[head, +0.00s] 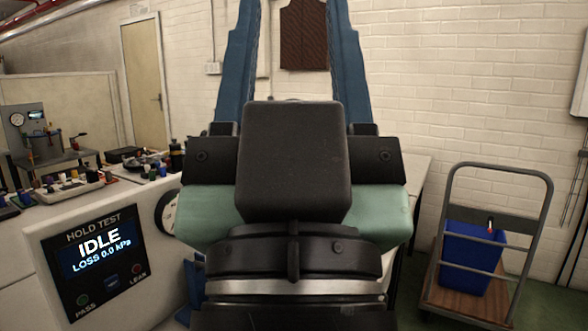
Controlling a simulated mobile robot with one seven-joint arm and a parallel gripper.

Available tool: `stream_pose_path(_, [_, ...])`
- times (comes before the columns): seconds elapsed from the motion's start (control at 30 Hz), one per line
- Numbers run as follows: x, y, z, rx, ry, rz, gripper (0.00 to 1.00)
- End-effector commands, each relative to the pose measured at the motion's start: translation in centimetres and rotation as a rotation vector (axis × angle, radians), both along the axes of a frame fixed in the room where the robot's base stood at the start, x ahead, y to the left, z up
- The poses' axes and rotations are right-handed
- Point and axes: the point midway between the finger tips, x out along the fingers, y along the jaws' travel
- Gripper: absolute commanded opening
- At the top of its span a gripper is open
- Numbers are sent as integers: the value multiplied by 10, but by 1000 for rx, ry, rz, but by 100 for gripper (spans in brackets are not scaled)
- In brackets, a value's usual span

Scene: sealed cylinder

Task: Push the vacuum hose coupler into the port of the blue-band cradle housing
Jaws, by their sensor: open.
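My gripper (292,12) fills the middle of the head view, seen from behind. Its two blue fingers point up and stand wide apart, with nothing visible between them; their tips run to the top edge. I cannot make out the vacuum hose coupler or the blue-band cradle housing; my gripper hides much of the bench behind it. The hold test panel (98,258) at lower left reads "IDLE" and "LOSS 0.0 kPa", with a green PASS lamp and a red LEAK lamp below.
A white bench (27,236) at left carries several small parts, too small to identify. A round dial (168,214) is partly hidden beside my gripper. A trolley (430,290) with a blue bin (472,258) stands at right before a brick wall. Green floor shows around the trolley.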

Motion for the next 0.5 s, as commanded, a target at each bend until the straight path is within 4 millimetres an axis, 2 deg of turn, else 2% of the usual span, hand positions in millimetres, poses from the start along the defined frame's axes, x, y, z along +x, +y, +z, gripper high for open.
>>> stream_pose_path(0.03, [0,0,36,0,0,0,50])
stream_pose_path(0.2, [0,0,93,-1,0,1,50])
stream_pose_path(0.4, [0,0,150,0,0,1,50])
stream_pose_path(0.5, [0,0,164,0,0,1,50])
